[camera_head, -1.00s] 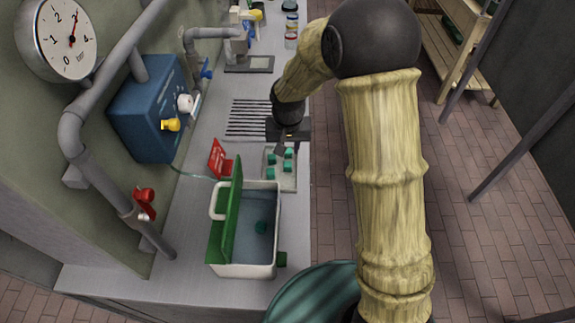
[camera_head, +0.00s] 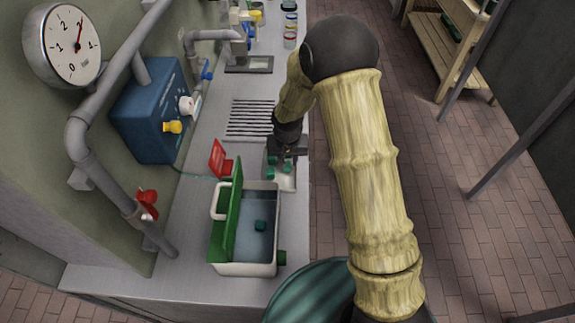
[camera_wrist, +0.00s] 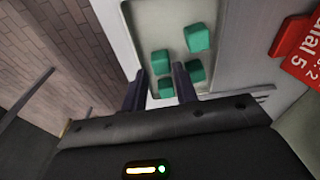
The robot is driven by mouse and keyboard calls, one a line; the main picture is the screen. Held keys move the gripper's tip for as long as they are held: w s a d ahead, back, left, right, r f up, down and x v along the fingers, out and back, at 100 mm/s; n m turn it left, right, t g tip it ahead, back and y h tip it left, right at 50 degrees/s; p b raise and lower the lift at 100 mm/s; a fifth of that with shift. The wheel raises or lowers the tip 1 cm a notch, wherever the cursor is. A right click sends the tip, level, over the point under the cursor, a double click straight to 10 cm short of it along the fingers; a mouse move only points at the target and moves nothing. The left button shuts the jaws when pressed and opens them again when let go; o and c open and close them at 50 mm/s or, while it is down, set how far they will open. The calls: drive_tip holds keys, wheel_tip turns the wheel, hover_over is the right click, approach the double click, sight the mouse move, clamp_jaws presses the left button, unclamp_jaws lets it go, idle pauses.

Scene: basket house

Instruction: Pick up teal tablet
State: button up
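Several teal tablets lie in a shallow white tray; in the wrist view one tablet (camera_wrist: 166,87) shows between my fingertips, with another (camera_wrist: 161,62) just beyond it, one at right (camera_wrist: 195,71) and one farther (camera_wrist: 198,37). The tray (camera_wrist: 146,25) also shows in the head view (camera_head: 287,184), partly hidden by my gripper (camera_head: 283,161). My gripper (camera_wrist: 158,78) is open over the tray, one finger on each side of the nearest tablet. Contact with it cannot be told.
A red sign (camera_head: 220,159) stands left of the tray. A slotted rack (camera_head: 248,118) lies behind. Pipes and a blue unit (camera_head: 150,112) line the wall.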

sight(287, 167)
drive_tip(key=shift+w+a+f+p, duration=0.15)
drive_tip(key=shift+w+f, duration=0.1)
drive_tip(key=shift+f, duration=0.55)
drive_tip(key=shift+w+d+f+p, duration=0.1)
drive_tip(key=shift+w+f+p, duration=0.1)
drive_tip(key=shift+f, duration=0.6)
drive_tip(key=c, duration=0.6)
